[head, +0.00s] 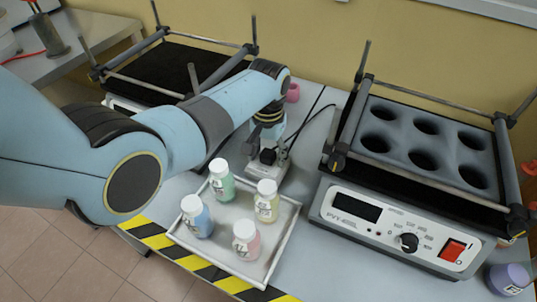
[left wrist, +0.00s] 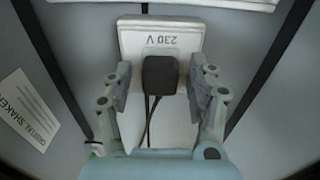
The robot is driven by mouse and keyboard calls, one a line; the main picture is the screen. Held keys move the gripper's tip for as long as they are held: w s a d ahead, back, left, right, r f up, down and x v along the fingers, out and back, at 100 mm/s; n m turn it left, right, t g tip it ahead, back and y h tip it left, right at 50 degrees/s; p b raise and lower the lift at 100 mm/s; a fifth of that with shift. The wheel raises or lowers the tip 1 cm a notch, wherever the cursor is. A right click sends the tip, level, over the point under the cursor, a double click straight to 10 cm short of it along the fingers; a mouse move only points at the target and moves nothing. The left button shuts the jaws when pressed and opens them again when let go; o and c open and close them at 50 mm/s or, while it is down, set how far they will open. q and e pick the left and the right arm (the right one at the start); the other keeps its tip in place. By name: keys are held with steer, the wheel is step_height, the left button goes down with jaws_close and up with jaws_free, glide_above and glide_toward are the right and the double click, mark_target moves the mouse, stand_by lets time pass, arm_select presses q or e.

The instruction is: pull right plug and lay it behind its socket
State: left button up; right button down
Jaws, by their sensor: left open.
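The black plug (left wrist: 160,75) sits in a white socket (left wrist: 162,34) marked "230 V" in the left wrist view; dark cord runs down from it. In the head view a dark plug (head: 267,156) shows on the pale socket block (head: 262,173), just behind the bottle tray. My left gripper (left wrist: 158,84) is open, one finger on each side of the plug, with small gaps visible. It also shows in the head view (head: 267,136), pointing down above the socket block and partly covering it. Only one plug is clear in the wrist view. My right gripper is not in view.
A white tray (head: 177,239) with several capped bottles stands in front of the socket. A shaker (head: 395,228) with a holed block stands at the right, another (head: 178,68) at the back left. Black cables (head: 314,109) run toward the back. A pink cup (head: 293,93) stands behind.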

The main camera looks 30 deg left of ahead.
mark_target(268, 152)
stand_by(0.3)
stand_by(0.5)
arm_select(q)
jaws_close()
steer(key=shift+r+p, duration=0.15)
steer(key=shift+p, duration=0.2)
steer(key=shift+r+p, duration=1.5)
steer(key=shift+p, duration=0.2)
steer(key=shift+r+p, duration=1.25)
steer(key=shift+p, duration=0.1)
steer(key=shift+r, duration=0.15)
